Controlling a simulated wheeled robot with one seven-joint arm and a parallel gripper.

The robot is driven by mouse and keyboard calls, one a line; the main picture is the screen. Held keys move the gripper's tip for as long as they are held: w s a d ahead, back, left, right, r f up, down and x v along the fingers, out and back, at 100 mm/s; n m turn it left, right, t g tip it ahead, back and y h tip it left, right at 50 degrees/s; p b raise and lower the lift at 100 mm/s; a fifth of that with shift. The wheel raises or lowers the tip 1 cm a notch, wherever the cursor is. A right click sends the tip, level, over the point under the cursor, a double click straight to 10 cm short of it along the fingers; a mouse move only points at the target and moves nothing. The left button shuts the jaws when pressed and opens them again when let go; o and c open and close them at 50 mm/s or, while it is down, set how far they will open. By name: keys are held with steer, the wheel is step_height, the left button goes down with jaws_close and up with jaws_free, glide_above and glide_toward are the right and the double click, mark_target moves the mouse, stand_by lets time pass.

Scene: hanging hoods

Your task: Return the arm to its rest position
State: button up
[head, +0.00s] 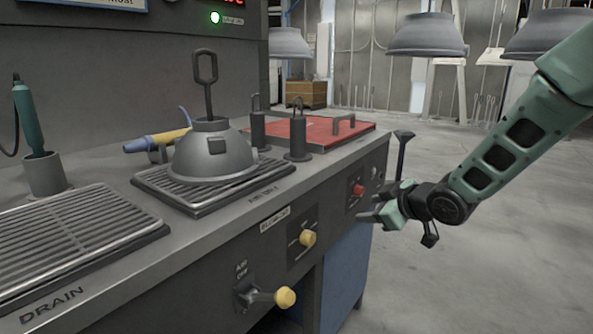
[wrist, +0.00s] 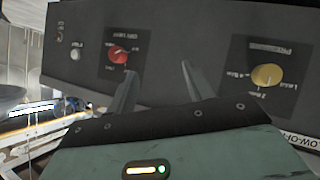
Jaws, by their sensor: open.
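My gripper (head: 376,211) is at the end of my green arm, in front of the bench's front panel, on the right side of the bench in the head view. In the wrist view my gripper (wrist: 158,85) shows two fingers spread apart with nothing between them. The fingers point at the dark panel, with a red knob (wrist: 118,54) beyond the left finger and a yellow knob (wrist: 267,75) to the right of the right finger. I cannot tell the exact gap between fingertips and panel.
A grey hood (head: 212,158) with an upright loop handle sits on a grate (head: 190,207) on the bench. A yellow lever (head: 285,297) and knob (head: 308,238) stick out from the front panel. Several hoods (head: 427,35) hang behind. Open floor (head: 480,270) lies right of the bench.

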steer(key=s+a+f+m+g+h, duration=0.1)
steer(key=s+a+m+g+h, duration=0.3)
steer(key=s, duration=1.5)
steer(key=s+f+n+g+h, duration=0.1)
steer(key=s+g, duration=0.5)
steer(key=s, duration=1.3)
step_height(320, 180, up, 28)
steer(key=s+p, duration=0.1)
steer(key=p, duration=2.7)
steer(key=shift+s+r+m+p, duration=0.25)
steer(key=shift+m+p, duration=0.05)
steer(key=shift+p, duration=0.05)
steer(key=shift+d, duration=0.1)
